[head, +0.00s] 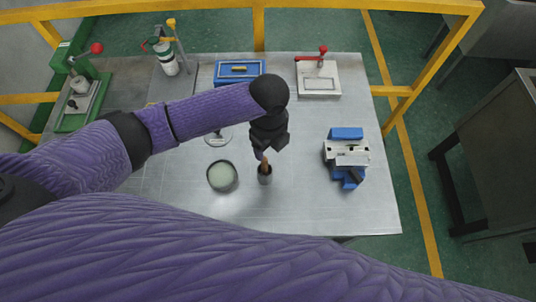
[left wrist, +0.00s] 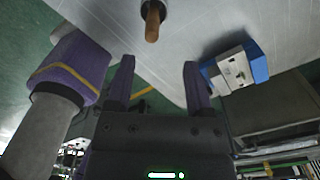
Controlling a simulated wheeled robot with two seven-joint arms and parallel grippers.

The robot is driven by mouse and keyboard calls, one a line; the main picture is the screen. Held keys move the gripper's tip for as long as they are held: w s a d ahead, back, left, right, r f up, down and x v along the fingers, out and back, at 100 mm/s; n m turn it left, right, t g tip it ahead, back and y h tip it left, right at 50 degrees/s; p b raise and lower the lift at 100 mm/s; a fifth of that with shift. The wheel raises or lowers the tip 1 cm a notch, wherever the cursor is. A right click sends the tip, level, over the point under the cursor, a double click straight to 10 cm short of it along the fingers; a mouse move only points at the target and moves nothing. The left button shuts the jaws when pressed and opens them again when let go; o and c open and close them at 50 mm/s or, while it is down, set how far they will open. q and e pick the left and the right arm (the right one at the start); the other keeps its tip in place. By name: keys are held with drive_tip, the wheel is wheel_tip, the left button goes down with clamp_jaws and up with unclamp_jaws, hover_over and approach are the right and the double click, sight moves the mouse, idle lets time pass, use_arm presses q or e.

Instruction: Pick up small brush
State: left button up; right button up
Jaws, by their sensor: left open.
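The small brush (head: 264,163) stands in a small dark cup (head: 265,178) near the middle of the table, its brown handle pointing up. In the left wrist view the brush handle (left wrist: 152,18) shows at the top, beyond the fingertips and between their lines. My left gripper (head: 264,152) is just above the handle in the head view and partly covers it. In the left wrist view the left gripper (left wrist: 159,72) has its two fingers wide apart with nothing between them. The bristles are hidden in the cup. My right gripper is not in view.
On the table (head: 300,215), a round dish with pale contents (head: 222,176) stands left of the cup. A blue and white device (head: 346,155) is to the right. A blue box (head: 238,70) and a red-handled clamp plate (head: 318,78) are behind. Yellow rails (head: 430,60) border the table.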

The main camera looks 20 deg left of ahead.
sight(264, 160)
use_arm(q)
drive_tip(key=f, duration=0.3)
drive_tip(key=shift+s+a, duration=0.1)
drive_tip(key=shift+s, duration=0.25)
drive_tip(key=f, duration=0.1)
drive_tip(key=f+b, duration=0.1)
drive_tip(key=f, duration=0.1)
drive_tip(key=shift+a+f, duration=0.25)
drive_tip(key=shift+a, duration=0.1)
drive_tip(key=shift+f, duration=0.4)
clamp_jaws()
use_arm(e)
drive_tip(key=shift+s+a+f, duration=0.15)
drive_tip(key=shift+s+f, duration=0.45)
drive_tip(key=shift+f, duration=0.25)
